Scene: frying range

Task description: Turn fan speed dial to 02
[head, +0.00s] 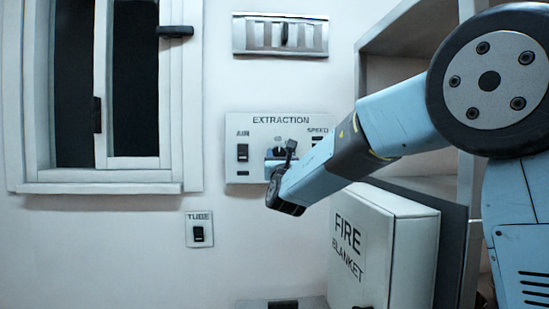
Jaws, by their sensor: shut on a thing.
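The white panel marked EXTRACTION (238,122) is on the wall at the centre of the head view. A black AIR switch (242,153) is at its left, and a SPEED label (317,131) is at its right, partly cut off by my arm. My gripper (277,157) is at the middle of the panel, shut on the fan speed dial there. The gripper and wrist hide nearly all of the dial, so its pointer and setting cannot be read. A small mark above the gripper is too blurred to read.
A FIRE BLANKET box (385,235) projects from the wall at the lower right, under my arm. Open shelving (405,45) is behind my arm. A TUBE switch (199,230) is below the window (130,175). A slotted vent (280,36) is above the panel.

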